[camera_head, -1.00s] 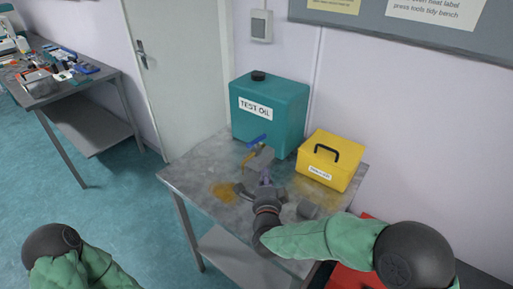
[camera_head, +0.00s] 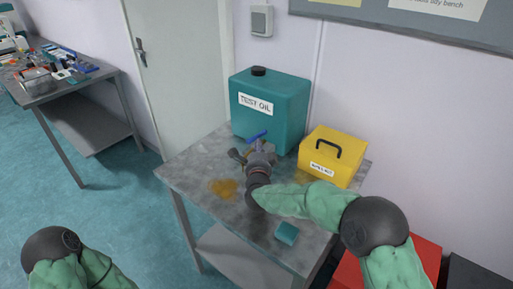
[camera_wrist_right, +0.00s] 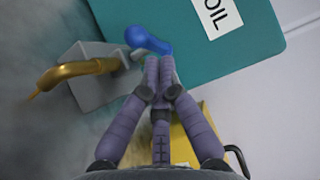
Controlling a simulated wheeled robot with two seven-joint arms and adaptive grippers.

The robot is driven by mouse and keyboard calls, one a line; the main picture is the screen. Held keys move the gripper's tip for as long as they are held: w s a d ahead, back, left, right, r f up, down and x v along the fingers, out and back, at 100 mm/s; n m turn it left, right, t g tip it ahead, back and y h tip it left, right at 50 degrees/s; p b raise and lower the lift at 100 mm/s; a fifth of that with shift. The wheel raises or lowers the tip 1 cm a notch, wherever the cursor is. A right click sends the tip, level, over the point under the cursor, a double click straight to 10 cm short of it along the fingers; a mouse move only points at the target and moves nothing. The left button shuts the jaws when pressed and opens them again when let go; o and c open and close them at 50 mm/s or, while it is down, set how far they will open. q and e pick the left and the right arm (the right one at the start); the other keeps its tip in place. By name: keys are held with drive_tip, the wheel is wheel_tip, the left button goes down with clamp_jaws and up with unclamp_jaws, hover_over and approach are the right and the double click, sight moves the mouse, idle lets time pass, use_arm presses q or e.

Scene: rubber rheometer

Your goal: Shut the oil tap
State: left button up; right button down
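The teal test oil drum (camera_head: 268,112) stands at the back of the metal bench. Its tap has a blue lever (camera_head: 257,136), which also shows in the right wrist view (camera_wrist_right: 147,39), and a brass spout (camera_wrist_right: 78,69) with an amber strand hanging from it. My right gripper (camera_head: 258,147) is at the tap, and in the wrist view its fingertips (camera_wrist_right: 159,62) are together right beside the lever. I cannot tell whether they touch it. A grey block (camera_wrist_right: 95,88) sits by the spout. My left gripper is out of view.
An amber oil puddle (camera_head: 223,188) lies on the bench (camera_head: 190,172). A yellow box (camera_head: 333,157) with a black handle stands right of the drum. A small teal block (camera_head: 287,233) lies near the front. Red and dark cabinets stand at lower right.

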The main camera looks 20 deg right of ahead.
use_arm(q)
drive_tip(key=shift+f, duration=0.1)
use_arm(e)
drive_tip(key=shift+w+a, duration=0.2)
drive_tip(key=shift+w, duration=0.15)
drive_tip(key=shift+a, duration=0.1)
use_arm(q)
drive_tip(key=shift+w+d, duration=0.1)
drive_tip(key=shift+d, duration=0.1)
use_arm(e)
drive_tip(key=shift+a+m+h, duration=0.1)
drive_tip(key=shift+m+h, duration=0.2)
drive_tip(key=shift+h, duration=0.2)
